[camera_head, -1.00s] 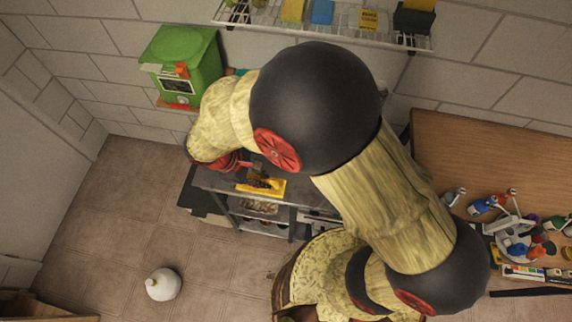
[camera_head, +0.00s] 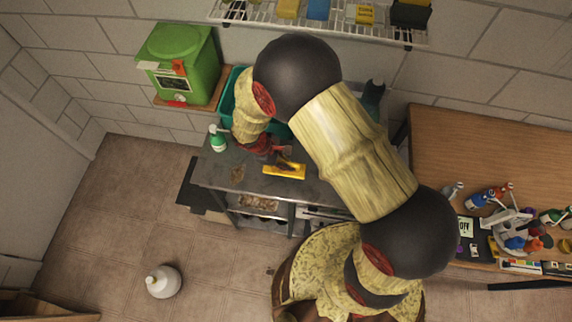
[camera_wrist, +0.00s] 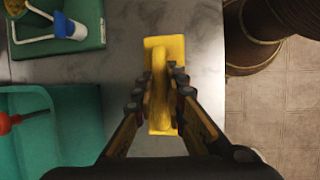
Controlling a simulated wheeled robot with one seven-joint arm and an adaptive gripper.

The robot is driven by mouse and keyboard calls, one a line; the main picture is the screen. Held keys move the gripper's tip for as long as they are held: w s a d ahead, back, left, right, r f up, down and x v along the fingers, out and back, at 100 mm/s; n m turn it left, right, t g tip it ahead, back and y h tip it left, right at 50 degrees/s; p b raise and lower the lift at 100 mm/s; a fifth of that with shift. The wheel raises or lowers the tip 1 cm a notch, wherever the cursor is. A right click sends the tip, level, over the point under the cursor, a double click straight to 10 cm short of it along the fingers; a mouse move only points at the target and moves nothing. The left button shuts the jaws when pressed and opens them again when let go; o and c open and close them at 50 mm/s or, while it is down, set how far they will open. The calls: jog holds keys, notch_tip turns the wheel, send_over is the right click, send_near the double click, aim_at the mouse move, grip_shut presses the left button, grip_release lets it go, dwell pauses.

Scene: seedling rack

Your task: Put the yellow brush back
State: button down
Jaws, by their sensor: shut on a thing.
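The yellow brush (camera_head: 285,170) is at the front part of the grey metal bench (camera_head: 318,190). In the wrist view the yellow brush (camera_wrist: 164,52) shows a flat block with a raised handle along its middle. My gripper (camera_wrist: 167,85) is shut on that handle, with a dark finger on each side. My gripper also shows in the head view (camera_head: 279,160), pointing down over the brush. Whether the brush touches the bench top or hangs just above it, I cannot tell. Its underside is hidden.
A teal bin (camera_head: 229,96) stands at the back of the bench, partly behind my arm. A green and white bottle (camera_head: 217,138) stands at the bench's left end. A white wire shelf (camera_head: 340,30) with several items hangs above. A wooden table (camera_head: 480,140) stands right.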

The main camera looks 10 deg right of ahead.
jog(key=shift+f, duration=0.95)
jog(key=shift+r, duration=0.1)
jog(key=c, duration=1.8)
grip_release()
